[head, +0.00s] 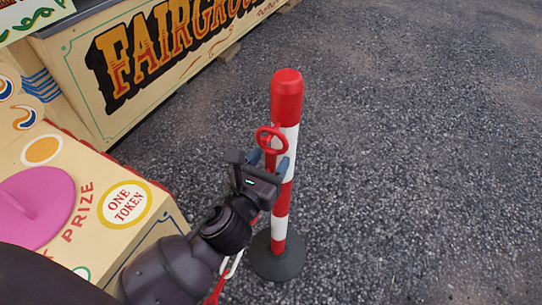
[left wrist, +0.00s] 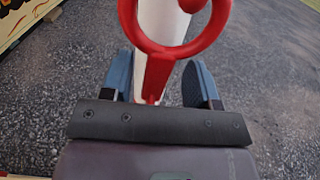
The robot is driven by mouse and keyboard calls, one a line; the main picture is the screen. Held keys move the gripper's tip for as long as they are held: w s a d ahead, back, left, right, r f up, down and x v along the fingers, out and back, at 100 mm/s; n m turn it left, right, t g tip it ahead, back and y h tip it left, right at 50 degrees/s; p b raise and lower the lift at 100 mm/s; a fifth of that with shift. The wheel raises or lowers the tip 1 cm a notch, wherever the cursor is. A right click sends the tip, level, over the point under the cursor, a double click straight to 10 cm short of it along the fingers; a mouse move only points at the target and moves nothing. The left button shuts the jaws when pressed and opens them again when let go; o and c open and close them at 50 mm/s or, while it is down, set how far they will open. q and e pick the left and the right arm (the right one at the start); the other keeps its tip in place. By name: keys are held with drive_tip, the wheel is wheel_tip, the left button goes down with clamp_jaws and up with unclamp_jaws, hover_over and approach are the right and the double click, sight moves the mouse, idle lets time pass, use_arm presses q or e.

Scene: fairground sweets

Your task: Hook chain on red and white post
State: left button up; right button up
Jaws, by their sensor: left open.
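The red and white post (head: 288,95) stands upright on a dark round base, with a red cap. A red ring (head: 262,131) with a flat stem, seemingly the chain's end piece, is in front of the post's upper part. In the left wrist view the ring (left wrist: 138,38) shows large, and a small red knob (left wrist: 193,5) shows within its opening; I cannot tell if the ring hangs on it. My left gripper (head: 267,160) is open, its blue fingers either side of the stem. Red and white chain links (head: 233,264) show below my arm. My right gripper is out of view.
A cream prize machine (head: 160,228) with a pink disc (head: 38,205) stands close at the left. A painted fairground stall (head: 130,75) lies behind it. The grey tarmac (head: 420,150) right of the post is clear.

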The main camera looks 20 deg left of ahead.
use_arm(q)
drive_tip(key=s, duration=0.9)
drive_tip(key=shift+s+a+p, duration=0.15)
drive_tip(key=shift+s+p, duration=0.2)
drive_tip(key=shift+s, duration=0.05)
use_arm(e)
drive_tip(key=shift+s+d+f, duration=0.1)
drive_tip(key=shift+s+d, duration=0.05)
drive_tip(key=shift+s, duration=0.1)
